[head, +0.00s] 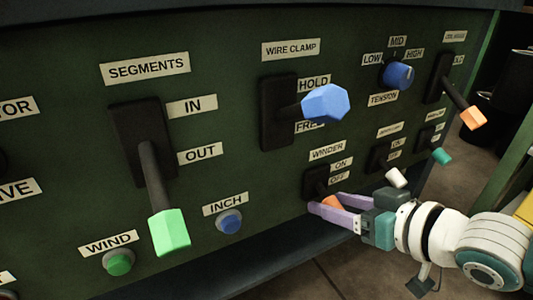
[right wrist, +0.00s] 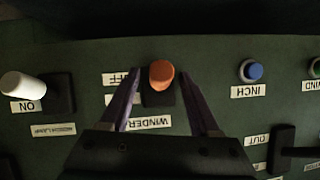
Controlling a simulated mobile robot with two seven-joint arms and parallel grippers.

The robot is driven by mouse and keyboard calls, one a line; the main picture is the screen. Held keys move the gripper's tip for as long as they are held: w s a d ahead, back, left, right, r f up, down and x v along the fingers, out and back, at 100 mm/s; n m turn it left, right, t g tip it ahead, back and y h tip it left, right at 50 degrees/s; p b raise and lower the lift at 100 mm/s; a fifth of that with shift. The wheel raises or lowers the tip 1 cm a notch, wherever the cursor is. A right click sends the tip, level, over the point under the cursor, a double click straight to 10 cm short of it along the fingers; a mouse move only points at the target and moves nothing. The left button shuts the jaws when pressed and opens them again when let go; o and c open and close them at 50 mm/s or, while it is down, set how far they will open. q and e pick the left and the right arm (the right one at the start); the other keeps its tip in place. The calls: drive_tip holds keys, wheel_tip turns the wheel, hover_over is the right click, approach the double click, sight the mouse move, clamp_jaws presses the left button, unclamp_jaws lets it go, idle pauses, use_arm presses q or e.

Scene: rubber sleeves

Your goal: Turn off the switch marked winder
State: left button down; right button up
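The winder switch (head: 314,180) is a small black plate with a lever and an orange knob (head: 332,202), under the WINDER label (head: 327,150) and beside the ON and OFF labels. The lever appears to tilt down, toward the OFF side. My right gripper (head: 327,203) is open, with its purple fingers on either side of the knob. In the right wrist view, which is upside down, the orange knob (right wrist: 161,74) sits between the two fingers with a gap on each side. The fingers partly hide the knob in the head view. My left gripper is not in view.
A wire clamp lever with a blue knob (head: 325,103) juts out above. The blue INCH button (head: 229,221) is to the left. A white-knobbed lever (head: 397,178) is close beside my right gripper. A dark ledge (head: 270,260) runs below the panel.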

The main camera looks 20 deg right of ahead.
drive_tip(key=p+v, duration=0.6)
drive_tip(key=v, duration=0.4)
idle(0.3)
idle(0.4)
drive_tip(key=s+a+r+n+g+h+p, duration=0.1)
drive_tip(key=s+a+r+g+p, duration=0.25)
drive_tip(key=r+p, duration=1.25)
drive_tip(key=s+a+r+g+h+p, duration=0.15)
drive_tip(key=s+r+p, duration=0.25)
drive_tip(key=r+p, duration=1.3)
drive_tip(key=s+a+r+n+g+p, duration=0.1)
drive_tip(key=s+a+r+g+p, duration=0.3)
drive_tip(key=r+p, duration=1.2)
wheel_tip(320, 180, up, 39)
drive_tip(key=p, duration=3.3)
drive_tip(key=shift+s+d, duration=0.3)
